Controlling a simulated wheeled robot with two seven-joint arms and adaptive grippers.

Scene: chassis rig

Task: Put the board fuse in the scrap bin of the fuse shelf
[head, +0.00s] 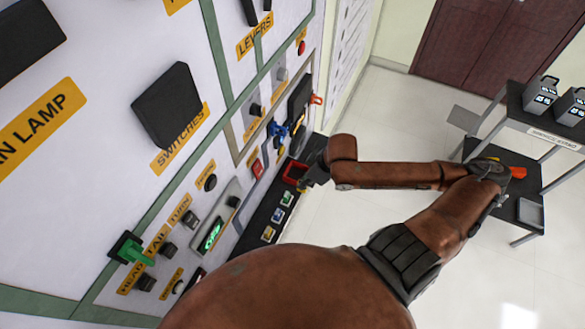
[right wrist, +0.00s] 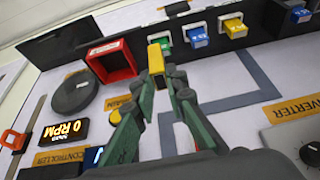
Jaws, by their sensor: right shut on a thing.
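My right gripper (head: 316,174) is beside the red-rimmed scrap bin (head: 293,171) at the far end of the dark fuse shelf (head: 255,215). In the right wrist view its green fingers (right wrist: 163,76) are shut on a yellow block, the board fuse (right wrist: 156,58). The fuse is at the fingertips, just right of the open red bin (right wrist: 111,60) in that picture, and not inside it. Whether it touches the bin rim I cannot tell. In the head view the gripper hides the fuse. My left gripper is in neither view.
The panel carries switches, knobs and a blue handle (head: 278,129). A dark cart (head: 535,150) with boxes stands at the right. The floor between is clear.

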